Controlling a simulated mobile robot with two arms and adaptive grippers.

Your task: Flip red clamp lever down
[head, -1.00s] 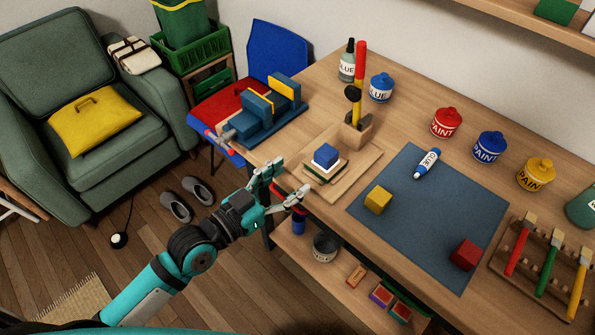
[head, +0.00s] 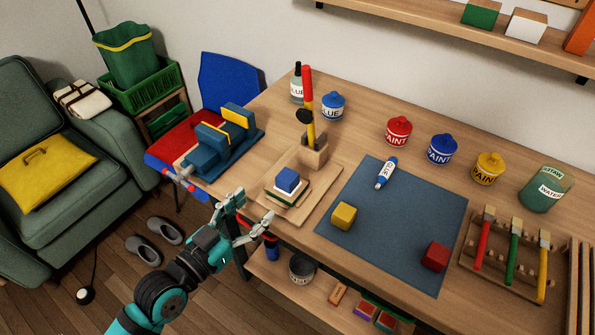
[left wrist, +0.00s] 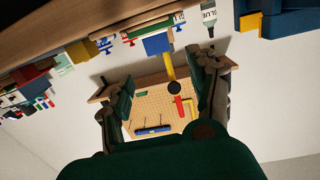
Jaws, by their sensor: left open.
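The clamp stands near the back of a wooden base board (head: 325,187) on the table. Its lever (head: 308,95), red on top and yellow below, points up, with a black knob beside it. A blue block (head: 288,180) sits on a stack of thin pads in front of it. My left gripper (head: 254,208) is open and empty at the table's front edge, left of the stack and apart from the lever. The left wrist view, upside down, shows the lever (left wrist: 169,66) between the open fingers, farther off. My right gripper is out of view.
A blue vise (head: 210,140) stands at the table's left end. A glue bottle (head: 297,90) and a blue jar (head: 333,106) stand behind the clamp. A blue mat (head: 390,225) with two cubes lies to the right. The air above the stack is clear.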

